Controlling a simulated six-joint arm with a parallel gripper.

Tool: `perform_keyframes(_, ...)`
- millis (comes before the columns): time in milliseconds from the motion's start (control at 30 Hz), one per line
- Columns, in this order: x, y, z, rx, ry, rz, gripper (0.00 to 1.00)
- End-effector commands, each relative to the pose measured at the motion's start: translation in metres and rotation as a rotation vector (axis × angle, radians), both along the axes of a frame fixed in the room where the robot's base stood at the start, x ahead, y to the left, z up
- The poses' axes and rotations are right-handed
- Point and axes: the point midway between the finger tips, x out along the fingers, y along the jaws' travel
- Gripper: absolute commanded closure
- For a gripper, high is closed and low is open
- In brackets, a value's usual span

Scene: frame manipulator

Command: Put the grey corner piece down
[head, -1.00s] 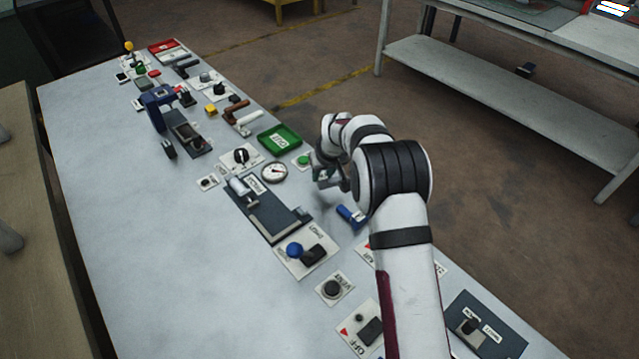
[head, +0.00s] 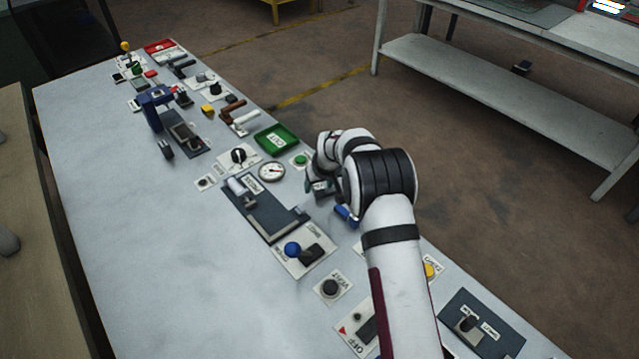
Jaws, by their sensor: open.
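My gripper (head: 318,188) is at the right edge of the grey workbench (head: 110,210), low beside the green button and just above the blue-handled item. It is open, and much of it is hidden behind my own wrist. A small dark grey shape shows at the fingers; I cannot tell whether it is the grey corner piece or part of the fingers. A dark fixture plate (head: 262,208) lies to the left of my gripper. It has a silver cylinder at its upper end and a dark grey block at its lower right end. No grey corner piece can be made out for certain.
Near my gripper are a round gauge (head: 271,172), a green tray (head: 277,139), a green button (head: 300,160) and a blue-handled item (head: 346,214). A blue knob panel (head: 305,250) lies below the fixture. The bench's left side is clear.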

Motion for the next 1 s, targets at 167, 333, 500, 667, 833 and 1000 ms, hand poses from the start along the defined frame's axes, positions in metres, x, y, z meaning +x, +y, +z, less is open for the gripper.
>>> perform_keyframes(167, -0.005, -0.002, 0.018, 0.000, -0.002, 0.000, 0.39)
perform_keyframes(333, -0.022, -0.009, 0.060, 0.001, -0.003, -0.001, 0.39)
perform_keyframes(500, -0.037, -0.015, 0.097, 0.000, -0.002, 0.001, 0.39)
perform_keyframes(667, -0.043, -0.018, 0.112, -0.001, 0.000, 0.000, 0.39)
perform_keyframes(833, -0.052, -0.023, 0.121, 0.004, 0.012, -0.019, 0.39)
perform_keyframes(1000, -0.157, -0.067, 0.183, 0.060, 0.155, -0.246, 0.39)
